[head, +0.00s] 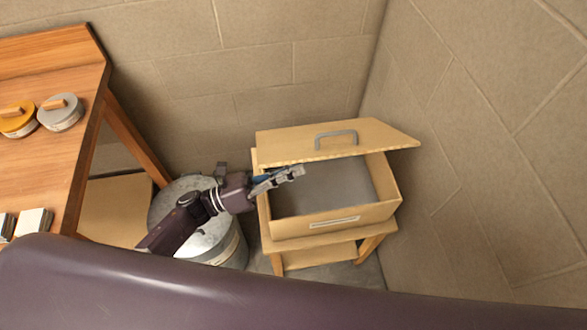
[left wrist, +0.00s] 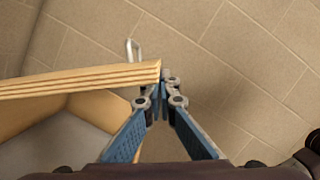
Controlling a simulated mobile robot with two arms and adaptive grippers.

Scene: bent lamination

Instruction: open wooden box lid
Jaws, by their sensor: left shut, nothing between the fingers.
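The wooden box (head: 330,222) is light wood with a grey inside and stands on a small wooden stand by the corner. Its lid (head: 290,143), with a grey handle (head: 336,138), is raised at the back, and the front of the box is uncovered. In the left wrist view the lid's layered edge (left wrist: 85,79) ends at my fingertips, and the handle (left wrist: 132,50) is behind it. My left gripper (head: 297,173) is shut and empty at the box's left side, just below the lid edge; it also shows in the left wrist view (left wrist: 164,82). I cannot tell whether it touches the lid. My right gripper is out of view.
A grey metal drum (head: 228,247) stands left of the box, partly behind my left arm. A wooden table (head: 60,80) with round tins (head: 60,112) is at the far left. Block walls (head: 470,170) close in behind and on the right.

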